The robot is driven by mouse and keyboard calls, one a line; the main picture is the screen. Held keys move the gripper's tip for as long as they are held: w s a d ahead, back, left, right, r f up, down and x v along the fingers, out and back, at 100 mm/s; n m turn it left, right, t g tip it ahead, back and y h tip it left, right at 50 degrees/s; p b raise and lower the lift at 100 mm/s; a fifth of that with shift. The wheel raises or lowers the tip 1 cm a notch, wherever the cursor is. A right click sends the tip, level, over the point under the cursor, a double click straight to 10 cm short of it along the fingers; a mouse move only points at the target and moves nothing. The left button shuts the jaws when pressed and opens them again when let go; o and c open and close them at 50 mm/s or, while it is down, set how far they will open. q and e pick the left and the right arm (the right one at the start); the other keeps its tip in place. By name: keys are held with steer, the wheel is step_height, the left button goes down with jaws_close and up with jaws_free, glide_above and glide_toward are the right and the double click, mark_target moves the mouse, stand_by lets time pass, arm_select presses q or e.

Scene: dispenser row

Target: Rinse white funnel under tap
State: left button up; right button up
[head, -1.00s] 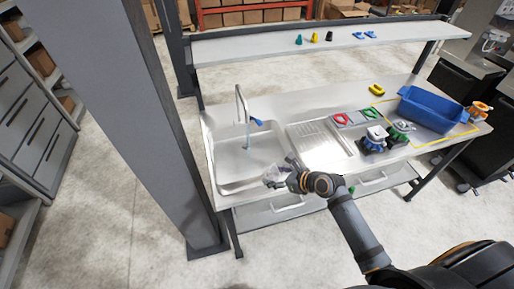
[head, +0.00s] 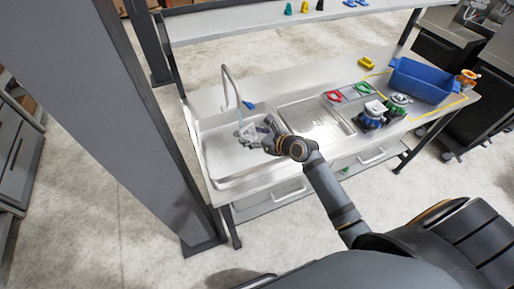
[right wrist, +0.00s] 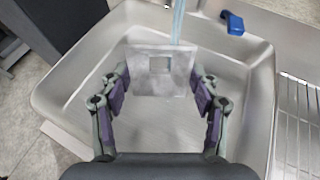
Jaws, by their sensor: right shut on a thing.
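The white funnel (right wrist: 170,82) looks like a pale square-edged piece with a square opening in the right wrist view. It also shows small and pale in the head view (head: 248,133). My right gripper (right wrist: 157,88) is shut on it, one finger on each side, and holds it above the sink basin (head: 222,160). The grey curved tap (head: 228,85) stands at the back of the sink. A bluish water stream (right wrist: 178,22) comes down to the funnel's upper edge; I cannot tell if it enters the opening. My left gripper is not in view.
A blue lever-like piece (right wrist: 232,22) is at the sink's back rim. A ribbed drainboard (head: 312,122) lies right of the basin. Further right are red and green pieces, several small devices and a blue bin (head: 422,80). A shelf (head: 270,24) runs above the back.

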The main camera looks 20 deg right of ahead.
mark_target(250, 127)
steer(key=shift+w+d+r+p, duration=0.15)
steer(key=shift+w+p, duration=0.35)
steer(key=shift+w, duration=1.65)
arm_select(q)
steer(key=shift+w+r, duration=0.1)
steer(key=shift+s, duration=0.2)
arm_select(e)
steer(key=shift+s, duration=0.1)
stand_by(1.4)
arm_select(q)
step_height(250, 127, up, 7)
steer(key=p, duration=0.7)
arm_select(e)
steer(key=s+r, duration=0.1)
steer(key=s, duration=0.8)
steer(key=shift+r, duration=0.2)
